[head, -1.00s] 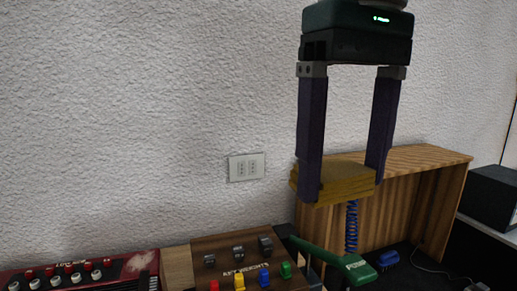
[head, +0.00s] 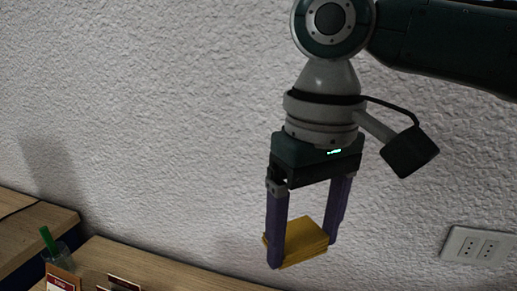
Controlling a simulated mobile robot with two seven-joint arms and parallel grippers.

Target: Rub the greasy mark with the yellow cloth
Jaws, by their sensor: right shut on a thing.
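My right gripper (head: 306,250) hangs down in front of the white wall, right of the middle of the head view. Its two purple fingers are shut on the yellow cloth (head: 307,238), a folded, layered pad held between the fingertips. The cloth appears held up in the air near the wall; its exact height over the wooden surface below is hard to tell. My left gripper is not in view. I cannot make out a greasy mark in this view.
A wooden bench top (head: 165,268) runs along the bottom. At the lower left are a container with a green item (head: 48,240) and small labelled cards (head: 62,283). Another wooden surface (head: 35,217) is at the far left. A wall socket (head: 476,246) is at the right.

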